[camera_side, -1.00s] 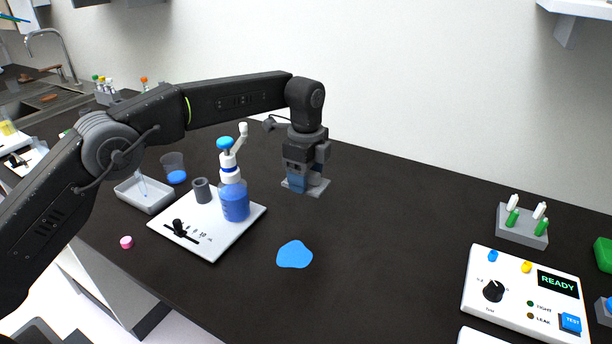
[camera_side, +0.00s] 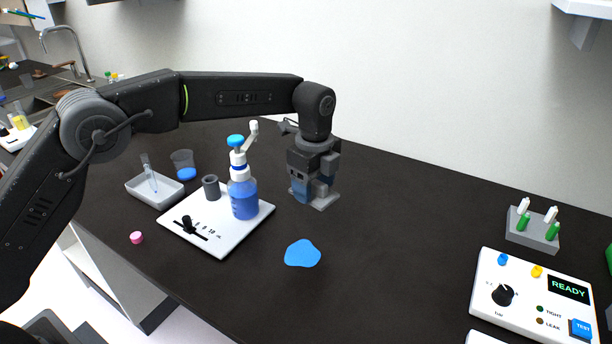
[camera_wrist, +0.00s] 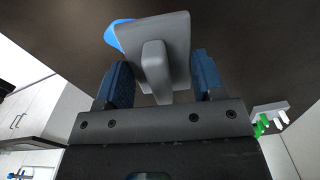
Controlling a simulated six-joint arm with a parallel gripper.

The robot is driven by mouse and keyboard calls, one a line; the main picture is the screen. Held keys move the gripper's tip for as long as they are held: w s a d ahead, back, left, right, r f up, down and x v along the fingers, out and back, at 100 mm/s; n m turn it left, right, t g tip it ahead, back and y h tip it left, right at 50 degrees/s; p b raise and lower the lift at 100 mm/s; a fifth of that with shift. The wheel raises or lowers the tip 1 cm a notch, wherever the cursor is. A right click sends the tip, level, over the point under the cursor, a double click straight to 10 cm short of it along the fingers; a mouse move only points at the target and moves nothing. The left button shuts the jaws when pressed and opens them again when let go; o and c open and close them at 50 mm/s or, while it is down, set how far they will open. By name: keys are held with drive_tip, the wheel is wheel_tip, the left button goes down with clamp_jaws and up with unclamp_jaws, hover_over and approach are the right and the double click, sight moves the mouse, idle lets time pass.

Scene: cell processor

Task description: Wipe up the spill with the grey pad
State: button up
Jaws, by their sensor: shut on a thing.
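The spill (camera_side: 302,253) is a flat blue patch on the dark bench in the side view. The grey pad (camera_side: 323,202) is a flat plate with a raised grip, behind and slightly right of the spill. My gripper (camera_side: 313,187) points down with its blue fingers about the pad's grip. In the wrist view the pad (camera_wrist: 178,32) and its grip (camera_wrist: 155,68) lie between my gripper's fingers (camera_wrist: 160,80). A blue edge of the spill (camera_wrist: 116,38) shows past the pad there. I cannot tell whether the pad touches the bench.
Left of my gripper, a blue-filled pump bottle (camera_side: 243,200) and a grey cylinder (camera_side: 211,187) stand on a white board (camera_side: 215,240). A white tray (camera_side: 150,196), beaker (camera_side: 183,168) and pink cap (camera_side: 136,238) lie further left. A READY panel (camera_side: 520,300) and vial rack (camera_side: 532,237) stand right. Bench between is clear.

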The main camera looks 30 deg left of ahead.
drive_tip(key=s+d+m, duration=0.1)
drive_tip(key=s+m, duration=0.2)
drive_tip(key=s, duration=0.4)
drive_tip(key=shift+w+d+f, duration=0.1)
drive_tip(key=shift+d+f, duration=0.05)
drive_tip(key=shift+f, duration=3)
